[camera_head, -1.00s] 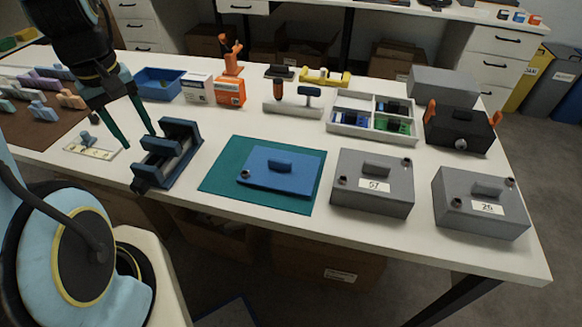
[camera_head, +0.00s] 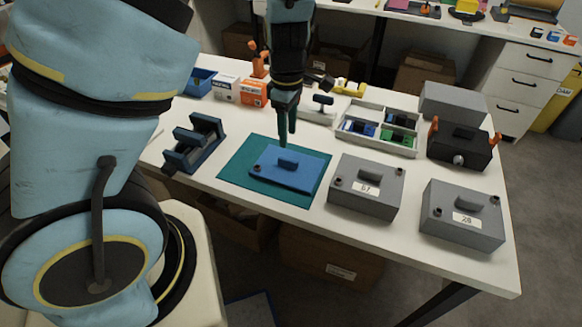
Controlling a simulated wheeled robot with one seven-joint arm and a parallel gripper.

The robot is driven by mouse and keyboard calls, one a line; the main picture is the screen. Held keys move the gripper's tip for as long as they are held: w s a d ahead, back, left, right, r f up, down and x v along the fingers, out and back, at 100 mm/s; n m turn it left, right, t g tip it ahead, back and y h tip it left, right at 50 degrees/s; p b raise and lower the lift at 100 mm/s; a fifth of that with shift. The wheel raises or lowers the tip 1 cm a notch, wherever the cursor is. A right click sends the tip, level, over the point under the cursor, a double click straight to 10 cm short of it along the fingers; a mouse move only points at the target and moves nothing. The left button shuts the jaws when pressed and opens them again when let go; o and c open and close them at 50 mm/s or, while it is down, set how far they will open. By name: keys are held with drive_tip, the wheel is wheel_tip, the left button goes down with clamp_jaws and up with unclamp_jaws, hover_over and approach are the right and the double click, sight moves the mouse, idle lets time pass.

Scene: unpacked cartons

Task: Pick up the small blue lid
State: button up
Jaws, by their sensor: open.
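My gripper (camera_head: 287,139) points down above the lid's back edge, close over the handle in the picture. Its fingers are dark green and seen nearly edge on, with a narrow gap. They hold nothing, and a gap shows between the fingertips and the handle. The exact height is hard to tell.
Grey boxes (camera_head: 352,200) and (camera_head: 445,232) stand right of the mat. A dark blue stand (camera_head: 190,149) is at its left. Behind are a divided tray (camera_head: 362,147), an orange-and-white carton (camera_head: 255,93) and a black box with orange handles (camera_head: 452,150).

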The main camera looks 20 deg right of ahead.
sight(288, 159)
wheel_tip(288, 159, down, 8)
drive_tip(key=shift+f, duration=0.1)
clamp_jaws()
idle(0.7)
idle(0.3)
